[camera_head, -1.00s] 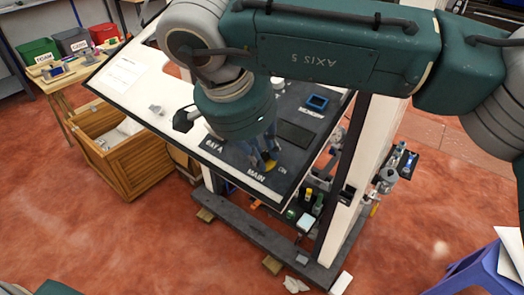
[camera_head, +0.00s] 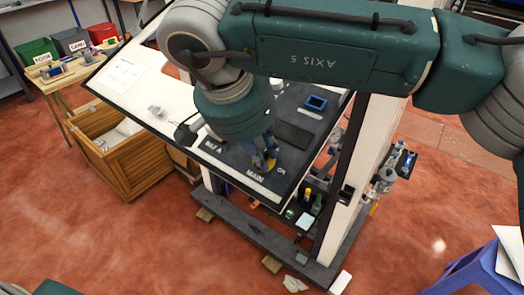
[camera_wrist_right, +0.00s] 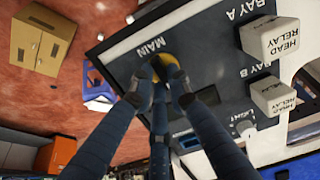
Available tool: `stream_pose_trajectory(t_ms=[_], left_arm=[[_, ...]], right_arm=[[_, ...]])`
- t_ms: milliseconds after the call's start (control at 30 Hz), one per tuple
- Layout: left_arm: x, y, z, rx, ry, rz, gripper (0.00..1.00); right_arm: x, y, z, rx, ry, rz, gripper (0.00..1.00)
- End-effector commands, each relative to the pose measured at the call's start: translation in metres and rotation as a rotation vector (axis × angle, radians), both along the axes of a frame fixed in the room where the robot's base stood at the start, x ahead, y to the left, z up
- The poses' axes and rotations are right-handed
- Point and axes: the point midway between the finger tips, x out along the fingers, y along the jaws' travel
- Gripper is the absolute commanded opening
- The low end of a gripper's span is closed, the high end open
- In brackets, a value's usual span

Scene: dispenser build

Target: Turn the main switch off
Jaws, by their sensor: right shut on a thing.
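The main switch is a yellow knob (camera_head: 271,164) by the MAIN and ON labels on the dark panel (camera_head: 225,157). In the right wrist view, the yellow knob (camera_wrist_right: 173,72) sits beside the MAIN label, partly hidden by the fingers. My right gripper (camera_head: 262,163) reaches down over the panel with its blue fingers at the knob. In the wrist view, the fingertips of the right gripper (camera_wrist_right: 160,88) are closed around the knob. The knob's exact angle is hard to tell. My left gripper is out of view.
White HEAD RELAY blocks (camera_wrist_right: 275,38) stand on the panel near BAY A and BAY B. A blue-framed part (camera_head: 316,102) sits higher on the panel. A wooden crate (camera_head: 128,180) stands left of the stand. A blue stool (camera_head: 470,270) is at the lower right.

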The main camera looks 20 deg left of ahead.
Motion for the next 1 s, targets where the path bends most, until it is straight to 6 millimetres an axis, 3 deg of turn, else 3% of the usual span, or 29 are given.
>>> stream_pose_trajectory(t_ms=[67,100,167,567,1000], left_arm=[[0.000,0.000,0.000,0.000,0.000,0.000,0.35],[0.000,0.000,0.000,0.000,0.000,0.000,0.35],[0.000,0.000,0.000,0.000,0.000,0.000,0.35],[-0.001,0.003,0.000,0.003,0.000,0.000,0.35],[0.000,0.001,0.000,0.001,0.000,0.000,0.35]], right_arm=[[0.001,0.000,0.002,0.002,-0.004,0.001,0.00],[0.001,0.000,0.002,0.002,-0.004,0.001,0.24],[0.001,0.000,0.001,0.002,-0.004,0.001,0.35],[-0.002,0.001,0.007,0.000,-0.003,-0.001,0.35],[-0.032,0.013,0.086,0.003,-0.005,0.000,0.35]])
